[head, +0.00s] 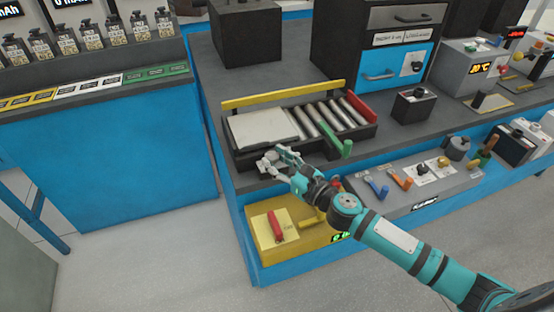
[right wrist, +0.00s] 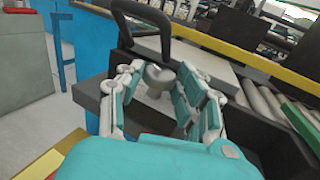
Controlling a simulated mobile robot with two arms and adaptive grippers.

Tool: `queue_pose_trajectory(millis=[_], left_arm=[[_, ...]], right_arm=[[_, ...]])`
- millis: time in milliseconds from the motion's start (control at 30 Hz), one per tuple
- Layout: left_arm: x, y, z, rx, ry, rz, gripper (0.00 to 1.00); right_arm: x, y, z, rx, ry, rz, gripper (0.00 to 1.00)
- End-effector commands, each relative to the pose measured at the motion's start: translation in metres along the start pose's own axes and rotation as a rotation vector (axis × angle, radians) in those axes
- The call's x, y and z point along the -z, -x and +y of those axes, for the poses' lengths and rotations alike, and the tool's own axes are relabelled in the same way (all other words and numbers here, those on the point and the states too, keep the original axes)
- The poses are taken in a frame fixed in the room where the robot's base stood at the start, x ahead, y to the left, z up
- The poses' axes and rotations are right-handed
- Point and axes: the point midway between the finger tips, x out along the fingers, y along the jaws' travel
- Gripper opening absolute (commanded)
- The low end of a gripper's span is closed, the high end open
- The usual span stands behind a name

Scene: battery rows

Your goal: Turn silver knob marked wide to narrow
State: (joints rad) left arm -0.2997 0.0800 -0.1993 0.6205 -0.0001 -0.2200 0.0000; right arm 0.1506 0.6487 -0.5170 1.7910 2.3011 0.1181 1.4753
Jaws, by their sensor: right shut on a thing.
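A silver knob (right wrist: 160,76) stands on a dark ledge (right wrist: 92,98) at the near left end of the roller tray. In the right wrist view its round top shows between my right gripper's (right wrist: 162,84) fingers, which are shut on its sides. In the head view my right gripper (head: 272,158) reaches over the tray's front left corner and mostly hides the knob. No wide or narrow marking is readable in either view, so I cannot tell which way the knob points. My left gripper is not in view.
The tray has a pale plate (head: 262,128), metal rollers (head: 325,118), a yellow rail (head: 285,94) and a green lever (head: 341,149). A yellow box (head: 262,228) with a red handle (head: 277,226) sits below. A dark curved bar (right wrist: 140,12) rises behind the knob.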

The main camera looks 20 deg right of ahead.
Motion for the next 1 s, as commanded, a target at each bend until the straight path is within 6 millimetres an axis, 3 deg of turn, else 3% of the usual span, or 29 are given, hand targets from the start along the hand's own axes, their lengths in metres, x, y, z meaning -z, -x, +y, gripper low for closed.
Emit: queue_pose_trajectory(millis=[267, 600, 1000], left_arm=[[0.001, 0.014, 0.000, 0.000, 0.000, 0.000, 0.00], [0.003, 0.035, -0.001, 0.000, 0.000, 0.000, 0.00], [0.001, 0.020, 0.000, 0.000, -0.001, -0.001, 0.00]], right_arm=[[-0.003, 0.000, 0.003, 0.077, -0.004, 0.001, 0.03], [-0.001, -0.001, 0.009, 0.339, -0.011, 0.002, 0.03], [0.004, -0.004, 0.013, 0.643, -0.006, 0.002, 0.03]])
